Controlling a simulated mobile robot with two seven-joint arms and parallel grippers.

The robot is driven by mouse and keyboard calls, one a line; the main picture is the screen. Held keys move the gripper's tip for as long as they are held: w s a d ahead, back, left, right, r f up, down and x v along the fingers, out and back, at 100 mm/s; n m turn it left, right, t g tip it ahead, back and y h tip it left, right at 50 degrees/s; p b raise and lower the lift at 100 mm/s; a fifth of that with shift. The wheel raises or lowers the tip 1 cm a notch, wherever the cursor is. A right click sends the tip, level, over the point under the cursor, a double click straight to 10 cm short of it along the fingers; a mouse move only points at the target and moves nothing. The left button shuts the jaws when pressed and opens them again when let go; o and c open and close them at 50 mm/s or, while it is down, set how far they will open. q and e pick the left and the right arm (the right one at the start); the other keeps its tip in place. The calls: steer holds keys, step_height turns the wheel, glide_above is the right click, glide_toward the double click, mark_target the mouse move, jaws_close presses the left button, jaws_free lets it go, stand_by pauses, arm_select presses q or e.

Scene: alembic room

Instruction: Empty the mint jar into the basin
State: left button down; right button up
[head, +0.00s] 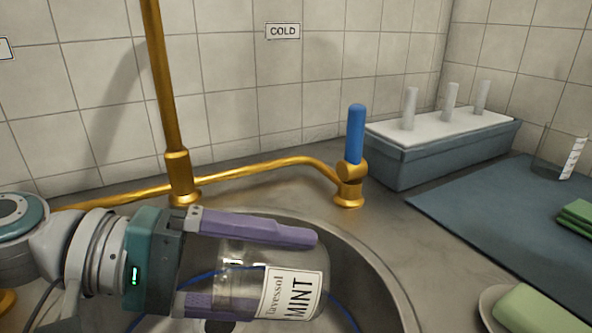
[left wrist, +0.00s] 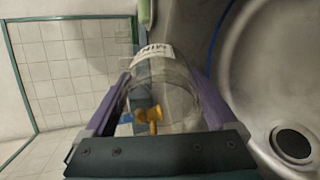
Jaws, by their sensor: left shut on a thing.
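The mint jar (head: 268,270) is clear glass with a white label reading MINT. My left gripper (head: 285,270) is shut across the jar, one purple finger on each side. The jar is tipped on its side above the basin (head: 372,275), its label lettering running upward. It also shows between the fingers in the left wrist view (left wrist: 165,80). The glass looks see-through and I make out no contents. I cannot tell where its mouth points. The steel basin (left wrist: 262,70) with a dark drain (left wrist: 292,140) is at the right there. My right gripper is out of view.
A brass tap pipe (head: 165,80) and a blue-handled valve (head: 355,135) stand behind the basin. A blue-grey box with white pegs (head: 440,155), a blue mat (head: 490,215), a beaker (head: 558,155) and a green block (head: 535,310) are to the right.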

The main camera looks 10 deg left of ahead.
mark_target(275, 250)
arm_select(q)
step_height(275, 250, up, 3)
steer(key=g+y+p, duration=0.1)
steer(key=y+p, duration=0.2)
steer(key=p, duration=0.3)
steer(key=y+p, duration=0.3)
steer(key=p, duration=0.4)
steer(key=shift+d+f+g, duration=0.15)
steer(key=shift+g, duration=0.25)
steer(key=g+y+p, duration=0.1)
steer(key=y+p, duration=0.3)
steer(key=shift+d+p, duration=0.1)
steer(key=shift+p, duration=0.2)
steer(key=shift+y, duration=0.8)
steer(key=shift+f+g+y+b, duration=0.35)
steer(key=shift+g+y+b, duration=0.15)
steer(key=shift+y+b, duration=0.2)
steer(key=shift+y, duration=0.3)
steer(key=shift+r, duration=0.15)
steer(key=shift+a, duration=0.2)
